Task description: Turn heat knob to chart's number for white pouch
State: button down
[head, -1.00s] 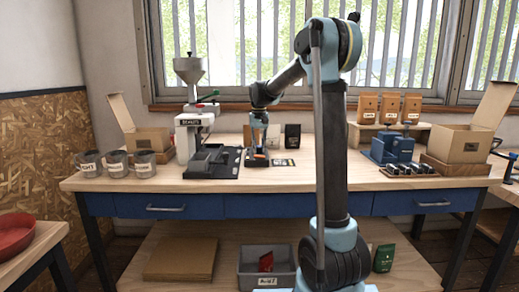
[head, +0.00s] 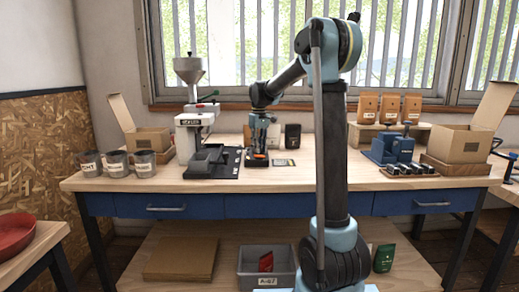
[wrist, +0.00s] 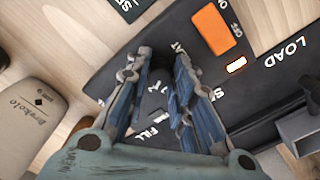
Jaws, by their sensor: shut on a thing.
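My gripper (wrist: 158,88) is shut on a dark heat knob (wrist: 160,76) on the black roaster panel (wrist: 248,112); the fingers hide most of the knob. I cannot read where it points or the numbers around it. In the head view my gripper (head: 259,152) reaches down onto the panel at the roaster's right. A pale pouch (wrist: 32,112) with printed lettering stands at the left of the wrist view.
An orange switch (wrist: 217,28) and a lit orange lamp (wrist: 236,65) are beside the knob. Labelled cups (head: 117,163) stand at the left; the bench's front middle is clear.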

jog(key=shift+w, duration=0.1)
jog(key=c, duration=1.4)
grip_release()
jog(key=shift+o, duration=0.2)
notch_tip(320, 180, up, 12)
jog(key=shift+d+f, duration=0.1)
